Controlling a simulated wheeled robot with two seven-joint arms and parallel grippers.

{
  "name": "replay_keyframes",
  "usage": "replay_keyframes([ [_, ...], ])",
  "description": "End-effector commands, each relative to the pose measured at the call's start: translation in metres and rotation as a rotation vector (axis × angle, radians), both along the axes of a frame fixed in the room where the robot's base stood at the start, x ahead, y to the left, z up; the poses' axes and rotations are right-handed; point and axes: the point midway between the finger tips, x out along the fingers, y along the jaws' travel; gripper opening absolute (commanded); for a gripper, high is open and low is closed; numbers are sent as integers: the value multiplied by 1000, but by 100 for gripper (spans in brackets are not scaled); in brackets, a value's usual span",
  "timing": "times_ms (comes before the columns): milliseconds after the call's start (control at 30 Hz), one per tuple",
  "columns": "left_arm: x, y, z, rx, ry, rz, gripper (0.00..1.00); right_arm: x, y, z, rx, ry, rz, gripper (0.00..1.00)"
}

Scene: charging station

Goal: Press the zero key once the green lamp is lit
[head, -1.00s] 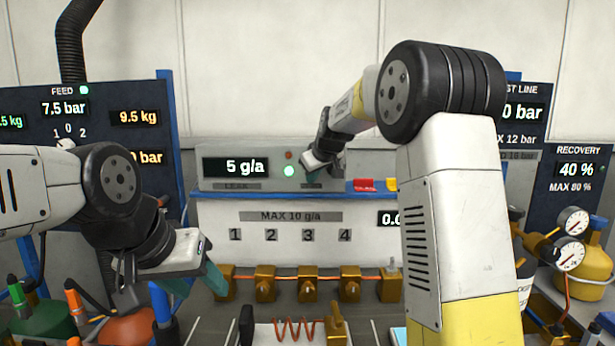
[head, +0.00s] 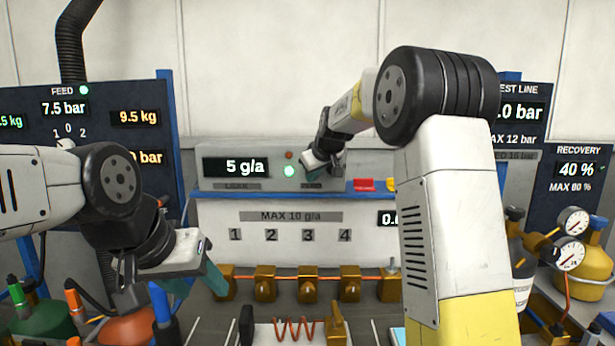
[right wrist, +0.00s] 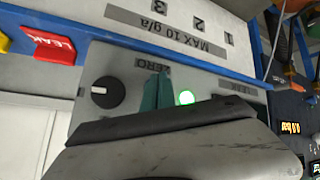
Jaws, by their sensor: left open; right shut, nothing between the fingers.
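The grey leak detector box (head: 215,183) stands on the blue shelf and its display (head: 236,167) reads 5 g/a. Its green lamp (head: 289,171) is lit; it also glows in the right wrist view (right wrist: 186,97). A dull red lamp (head: 289,155) sits above it. My right gripper (head: 309,173) is shut and empty, with its fingers at the box's front. In the right wrist view, the teal fingers (right wrist: 159,80) reach the ZERO label (right wrist: 148,65). The zero key itself is hidden, and I cannot tell whether they touch it. My left gripper (head: 188,290) is open and empty at lower left.
A black knob (right wrist: 108,92) is beside the fingers on the box's front. Brass valves (head: 265,285) line the bench below the numbered panel (head: 290,216).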

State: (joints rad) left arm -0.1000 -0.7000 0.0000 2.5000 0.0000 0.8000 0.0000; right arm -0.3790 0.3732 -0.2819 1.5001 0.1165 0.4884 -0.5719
Motion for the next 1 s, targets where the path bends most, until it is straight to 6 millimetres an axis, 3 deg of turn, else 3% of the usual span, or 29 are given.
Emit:
replay_keyframes([
  [1000, 0, 0, 0, 0, 0, 0, 51, 8, 0, 0, 0, -1, 0, 0],
])
